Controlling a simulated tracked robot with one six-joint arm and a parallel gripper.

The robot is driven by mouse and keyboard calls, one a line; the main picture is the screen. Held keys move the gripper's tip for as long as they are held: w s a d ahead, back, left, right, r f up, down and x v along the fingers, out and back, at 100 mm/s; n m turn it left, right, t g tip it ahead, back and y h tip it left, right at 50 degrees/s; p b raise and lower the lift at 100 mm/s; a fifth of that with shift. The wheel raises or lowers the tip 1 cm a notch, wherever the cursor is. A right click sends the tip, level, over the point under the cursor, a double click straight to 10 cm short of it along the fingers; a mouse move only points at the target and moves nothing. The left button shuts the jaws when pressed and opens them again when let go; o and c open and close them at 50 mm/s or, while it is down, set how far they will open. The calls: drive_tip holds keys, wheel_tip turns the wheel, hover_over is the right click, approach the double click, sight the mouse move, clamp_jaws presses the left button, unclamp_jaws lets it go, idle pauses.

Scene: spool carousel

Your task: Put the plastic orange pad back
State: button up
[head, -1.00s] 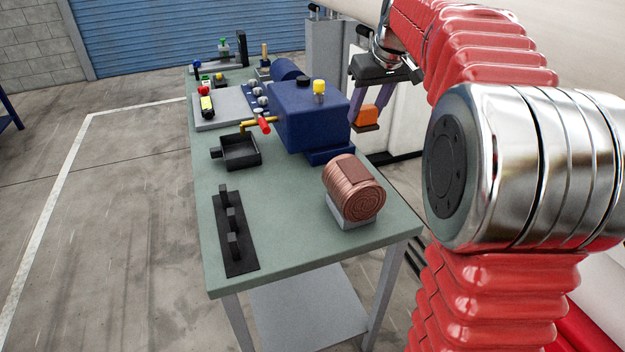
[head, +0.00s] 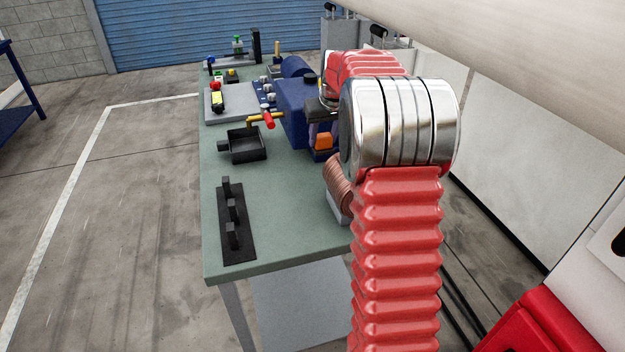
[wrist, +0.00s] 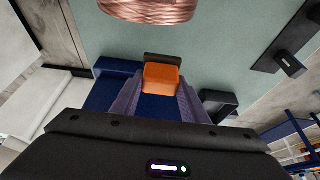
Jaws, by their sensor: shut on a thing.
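The orange pad (wrist: 161,78) is a small block with a dark edge, held between the two purple fingers of my gripper (wrist: 160,92) in the wrist view. In the head view the orange pad (head: 323,142) shows above the table, in front of the blue machine (head: 294,110). My gripper (head: 322,135) is shut on it, partly hidden by my arm. A black open tray (head: 245,144) sits farther back.
A copper spool (head: 337,182) on a grey cradle stands near the table's right edge, mostly hidden by my arm. A yellow pipe with a red end (head: 267,120) juts left from the machine. The green tabletop (head: 285,215) is clear between strip and spool.

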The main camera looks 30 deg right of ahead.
sight(324, 150)
drive_tip(key=shift+f, duration=0.1)
drive_tip(key=shift+f, duration=3.05)
drive_tip(key=shift+f, duration=1.85)
drive_tip(key=o, duration=1)
drive_tip(key=shift+f, duration=0.1)
drive_tip(key=shift+o, duration=0.2)
